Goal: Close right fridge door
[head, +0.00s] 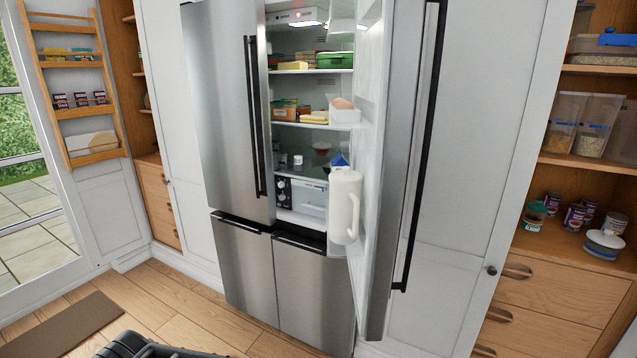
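The right fridge door (393,180) stands wide open toward me, seen nearly edge-on. Its long black vertical handle (420,150) faces right. Its white inner side has shelves, with a white jug (345,205) and a carton in the lower one and eggs higher up. The steel fridge (228,110) has its left door shut, with a black handle (255,115). Food stands on the lit shelves behind the opening. My gripper is not in view; only a dark part of my own body shows at the bottom edge.
A white cabinet door (470,150) is right of the fridge door, close behind it. Open wooden shelves (590,170) with jars and tins stand farther right. A door rack (75,85) hangs at left. The wooden floor (180,315) in front is clear, apart from a brown mat (65,325).

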